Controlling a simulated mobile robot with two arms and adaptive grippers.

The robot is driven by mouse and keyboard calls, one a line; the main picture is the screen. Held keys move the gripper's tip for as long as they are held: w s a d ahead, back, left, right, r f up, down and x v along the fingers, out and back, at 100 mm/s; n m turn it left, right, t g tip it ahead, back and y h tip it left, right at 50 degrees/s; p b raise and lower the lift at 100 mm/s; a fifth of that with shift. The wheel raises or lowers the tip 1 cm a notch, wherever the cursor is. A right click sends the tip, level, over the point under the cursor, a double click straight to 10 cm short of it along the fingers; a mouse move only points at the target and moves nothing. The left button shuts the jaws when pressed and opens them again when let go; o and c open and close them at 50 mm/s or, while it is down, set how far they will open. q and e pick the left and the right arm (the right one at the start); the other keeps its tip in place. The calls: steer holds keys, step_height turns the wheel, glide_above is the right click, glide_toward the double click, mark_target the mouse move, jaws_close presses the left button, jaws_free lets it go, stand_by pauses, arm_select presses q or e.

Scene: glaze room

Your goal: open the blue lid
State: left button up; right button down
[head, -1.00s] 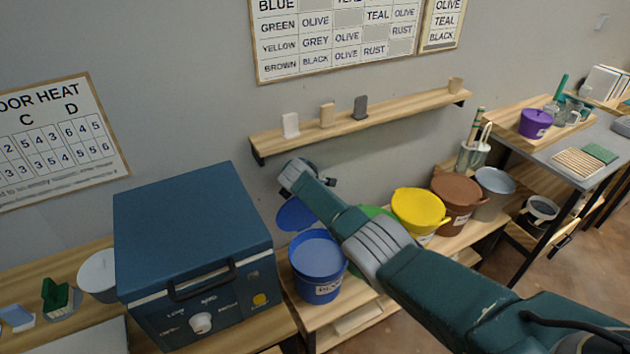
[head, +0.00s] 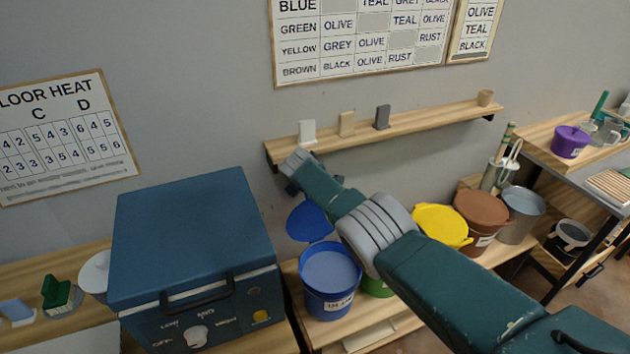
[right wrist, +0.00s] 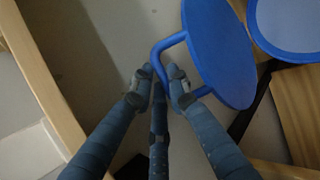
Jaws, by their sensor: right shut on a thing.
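The blue lid (head: 308,222) is tilted up off the blue bucket (head: 331,285), at its back left rim, leaving the bucket open with blue glaze showing. In the right wrist view the lid (right wrist: 222,50) hangs tilted beside the bucket's round opening (right wrist: 290,22). My right gripper (right wrist: 161,80) is shut on the lid's blue loop handle (right wrist: 166,48). In the head view my right arm hides most of this gripper. I cannot tell whether the lid touches the rim. My left gripper is not in view.
A dark blue kiln-like box (head: 192,240) stands close left of the bucket. A green bucket (head: 377,288), yellow bucket (head: 441,222) and brown bucket (head: 482,208) stand to the right, partly behind my arm. A wall shelf (head: 400,127) with small tiles is above.

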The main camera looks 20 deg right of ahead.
steer(key=c, duration=1.6)
jaws_free()
steer(key=shift+c, duration=0.2)
steer(key=shift+a+r, duration=0.1)
steer(key=shift+s+r, duration=0.1)
steer(key=v, duration=1.1)
steer(key=shift+s+r, duration=0.15)
steer(key=shift+s, duration=0.1)
steer(key=shift+a, duration=0.1)
